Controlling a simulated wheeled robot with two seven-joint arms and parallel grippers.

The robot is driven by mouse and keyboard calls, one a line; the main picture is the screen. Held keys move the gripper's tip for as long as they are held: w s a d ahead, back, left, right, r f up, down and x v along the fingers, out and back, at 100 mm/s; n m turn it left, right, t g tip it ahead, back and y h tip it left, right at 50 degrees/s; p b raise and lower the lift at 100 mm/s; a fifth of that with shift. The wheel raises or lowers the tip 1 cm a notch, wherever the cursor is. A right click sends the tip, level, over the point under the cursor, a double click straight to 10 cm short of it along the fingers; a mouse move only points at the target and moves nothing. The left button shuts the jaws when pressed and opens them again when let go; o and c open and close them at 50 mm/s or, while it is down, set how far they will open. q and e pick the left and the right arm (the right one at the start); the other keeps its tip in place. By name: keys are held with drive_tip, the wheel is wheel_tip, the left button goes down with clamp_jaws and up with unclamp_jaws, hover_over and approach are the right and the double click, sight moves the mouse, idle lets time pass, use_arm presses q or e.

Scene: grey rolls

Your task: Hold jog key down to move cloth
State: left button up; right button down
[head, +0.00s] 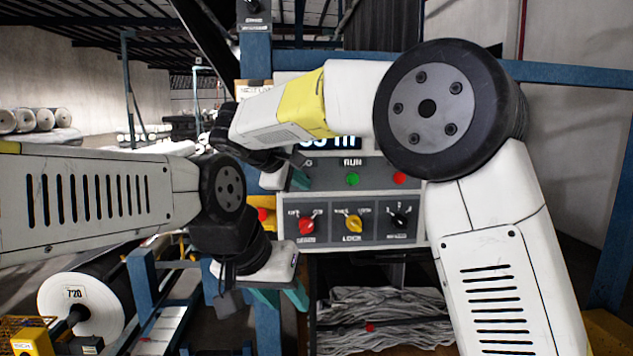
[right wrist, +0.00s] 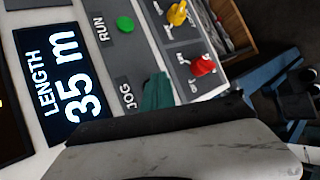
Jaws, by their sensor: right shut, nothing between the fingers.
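The control panel (head: 335,215) faces me, with the JOG label (right wrist: 130,95) in the right wrist view. The jog key itself is hidden behind my right gripper (right wrist: 157,92), whose teal fingertips are shut and empty beside that label. I cannot tell whether they touch the key. My right gripper (head: 299,178) also shows at the panel's left side in the head view. Grey cloth (head: 385,325) lies in folds below the panel. My left gripper (head: 282,297) hangs low, left of the cloth, with its teal fingers apart and nothing visible between them.
The length display (right wrist: 70,85) reads 35 m. A green RUN button (head: 352,179), a red button (head: 400,178) and red, yellow and black knobs crowd the panel. A roll marked 720 (head: 78,310) sits at lower left. Blue frame posts stand near my left gripper.

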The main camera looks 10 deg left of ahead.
drive_tip(key=shift+w, duration=0.15)
idle(0.4)
drive_tip(key=shift+w+a, duration=0.1)
drive_tip(key=shift+w, duration=0.15)
drive_tip(key=shift+w+a, duration=0.15)
drive_tip(key=shift+w, duration=0.3)
idle(6.8)
